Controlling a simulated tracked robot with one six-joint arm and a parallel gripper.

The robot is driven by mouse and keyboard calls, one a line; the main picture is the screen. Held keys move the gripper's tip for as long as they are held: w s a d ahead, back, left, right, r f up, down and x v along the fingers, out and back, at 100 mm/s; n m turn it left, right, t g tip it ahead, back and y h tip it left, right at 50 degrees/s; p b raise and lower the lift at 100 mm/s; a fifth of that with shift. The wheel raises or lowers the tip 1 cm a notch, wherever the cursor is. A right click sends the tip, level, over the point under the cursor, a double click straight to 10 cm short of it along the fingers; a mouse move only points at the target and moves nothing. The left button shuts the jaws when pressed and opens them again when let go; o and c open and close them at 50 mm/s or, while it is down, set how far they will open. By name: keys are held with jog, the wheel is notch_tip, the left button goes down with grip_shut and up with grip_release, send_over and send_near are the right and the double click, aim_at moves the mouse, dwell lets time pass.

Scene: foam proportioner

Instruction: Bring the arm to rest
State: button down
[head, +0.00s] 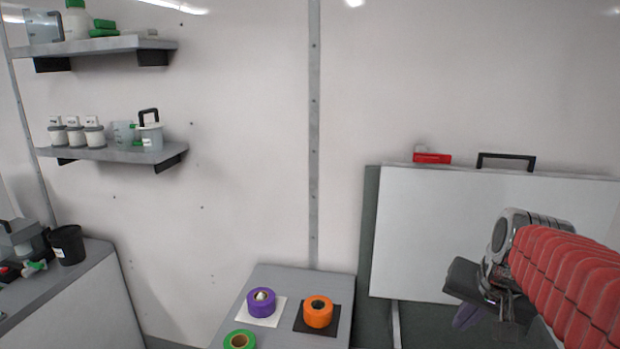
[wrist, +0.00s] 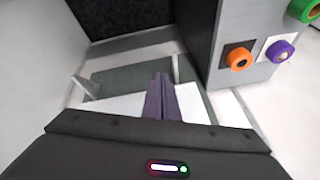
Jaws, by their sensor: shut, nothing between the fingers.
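My arm, in a red ribbed sleeve, reaches in from the right edge of the head view. My gripper (head: 468,316) hangs at its end, in front of the white panel (head: 440,235) and apart from it. In the wrist view my gripper (wrist: 160,82) shows as two purple-grey fingers side by side, shut with nothing between them. In the head view the fingertips are small and partly hidden by the dark gripper body.
A grey bench (head: 290,280) carries a purple roll (head: 261,303), an orange roll (head: 318,312) and a green roll (head: 240,340), left of my gripper. Two wall shelves (head: 110,152) hold containers at upper left. A black cup (head: 67,245) stands on the left counter.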

jog(key=s+a+f+n, duration=0.3)
jog(key=s+a+n, duration=0.3)
jog(key=s+a, duration=0.6)
jog(key=shift+s+a+f+t+y, duration=0.2)
jog(key=shift+s+f+t+y, duration=0.15)
jog(key=shift+s, duration=0.55)
jog(key=c, duration=2.5)
grip_release()
jog(key=shift+c, duration=0.2)
